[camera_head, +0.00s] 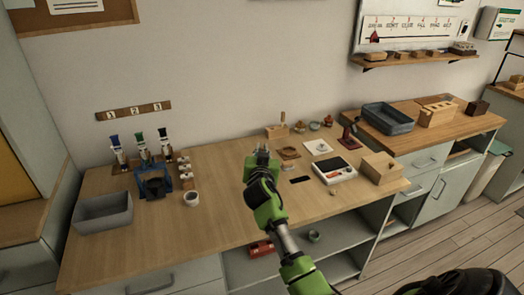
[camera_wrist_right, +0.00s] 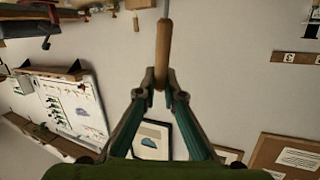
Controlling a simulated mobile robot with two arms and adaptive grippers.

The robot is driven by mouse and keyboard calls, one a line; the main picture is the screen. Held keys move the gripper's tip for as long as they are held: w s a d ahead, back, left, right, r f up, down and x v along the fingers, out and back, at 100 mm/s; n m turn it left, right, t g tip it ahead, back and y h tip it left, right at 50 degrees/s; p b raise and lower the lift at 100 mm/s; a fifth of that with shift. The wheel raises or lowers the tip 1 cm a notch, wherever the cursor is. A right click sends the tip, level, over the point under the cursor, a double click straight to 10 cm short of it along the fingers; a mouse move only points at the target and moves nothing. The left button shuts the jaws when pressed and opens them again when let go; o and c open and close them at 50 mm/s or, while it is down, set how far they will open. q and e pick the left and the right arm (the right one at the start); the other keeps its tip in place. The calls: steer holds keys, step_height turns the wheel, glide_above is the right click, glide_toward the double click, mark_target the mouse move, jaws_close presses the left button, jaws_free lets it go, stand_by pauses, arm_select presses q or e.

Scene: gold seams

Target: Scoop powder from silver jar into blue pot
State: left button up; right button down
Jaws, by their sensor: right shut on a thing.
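My right gripper (camera_head: 262,153) is over the middle of the wooden worktable. In the wrist view, the right gripper (camera_wrist_right: 160,80) is shut on a wooden-handled tool (camera_wrist_right: 163,45) with a thin metal shaft. The shaft's far end is cut off by the top edge. Several small pots, one of them pale (camera_head: 315,126), stand at the back right of the table. A small dish (camera_head: 322,147) sits on a white square. I cannot tell which is the silver jar or the blue pot; they are too small. My left gripper is not in view.
A white scale (camera_head: 335,171) and a wooden box (camera_head: 381,167) stand right of my arm. A grey tray (camera_head: 103,212), a blue stand (camera_head: 154,184), bottles (camera_head: 141,146) and a pale cup (camera_head: 191,198) stand at the left. The front middle of the table (camera_head: 215,225) is clear.

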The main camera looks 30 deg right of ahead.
step_height(320, 180, down, 8)
steer(key=b, duration=0.7)
steer(key=shift+f, duration=0.25)
stand_by(0.9)
steer(key=shift+r, duration=0.15)
steer(key=shift+w+d+r+p, duration=0.1)
steer(key=shift+d+r+p, duration=0.15)
steer(key=shift+r+p, duration=0.7)
steer(key=shift+w+d+r+p, duration=0.15)
steer(key=shift+r+p, duration=0.4)
steer(key=shift+r, duration=0.65)
steer(key=shift+s, duration=0.1)
steer(key=shift+r, duration=0.1)
